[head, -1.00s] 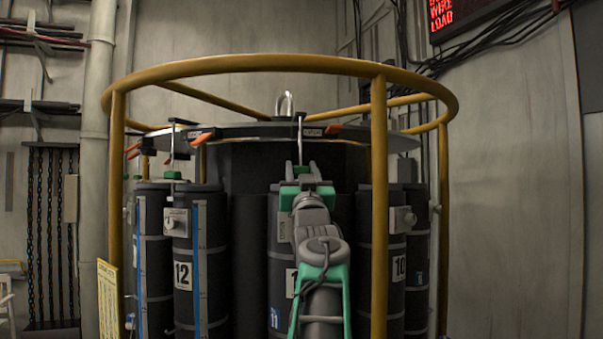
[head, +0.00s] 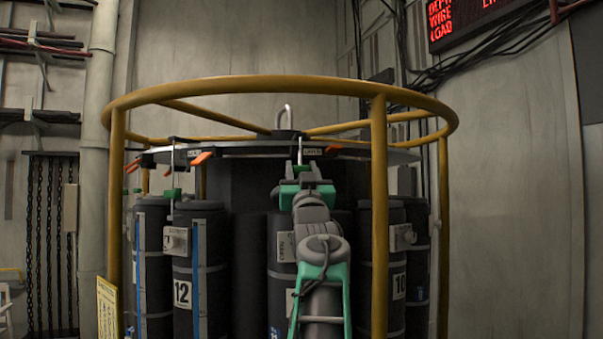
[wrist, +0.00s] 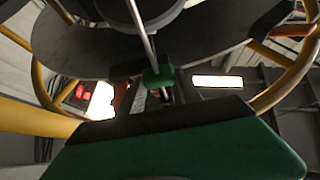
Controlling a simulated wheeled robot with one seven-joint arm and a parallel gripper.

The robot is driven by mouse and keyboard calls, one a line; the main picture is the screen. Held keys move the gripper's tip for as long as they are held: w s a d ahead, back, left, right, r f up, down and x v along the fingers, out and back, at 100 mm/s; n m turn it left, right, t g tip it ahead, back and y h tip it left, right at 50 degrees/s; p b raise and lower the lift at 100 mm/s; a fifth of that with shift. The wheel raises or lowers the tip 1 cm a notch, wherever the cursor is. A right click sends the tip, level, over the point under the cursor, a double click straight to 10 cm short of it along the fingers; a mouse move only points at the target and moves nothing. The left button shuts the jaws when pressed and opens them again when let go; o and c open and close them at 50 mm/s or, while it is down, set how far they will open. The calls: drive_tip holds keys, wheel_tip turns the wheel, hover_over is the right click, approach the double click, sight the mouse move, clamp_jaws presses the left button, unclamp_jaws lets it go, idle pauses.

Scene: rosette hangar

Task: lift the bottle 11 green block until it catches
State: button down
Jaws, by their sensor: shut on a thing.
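The green block of bottle 11 (wrist: 158,77) sits on a thin upright rod in the wrist view. In the head view the block is mostly hidden by my gripper (head: 307,180), which is shut on it just under the round plate (head: 250,153). The rod (head: 300,150) runs up from my gripper to the plate's edge, where an orange lever (head: 333,149) sits. The dark bottle 11 (head: 281,240) stands behind my arm, its number label mostly covered. Whether the catch holds the block cannot be told.
A yellow ring frame (head: 280,86) with posts (head: 379,220) surrounds the rosette; one post stands just right of my arm. Bottle 12 (head: 183,270) and bottle 10 (head: 397,270) flank bottle 11. A red-lettered display (head: 450,18) hangs at upper right.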

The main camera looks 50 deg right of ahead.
wheel_tip(320, 180, up, 3)
drive_tip(key=shift+r+p, duration=0.15)
drive_tip(key=shift+p, duration=0.55)
drive_tip(key=c, duration=0.8)
unclamp_jaws()
drive_tip(key=shift+c, duration=0.2)
drive_tip(key=b+v, duration=0.9)
drive_tip(key=b, duration=0.1)
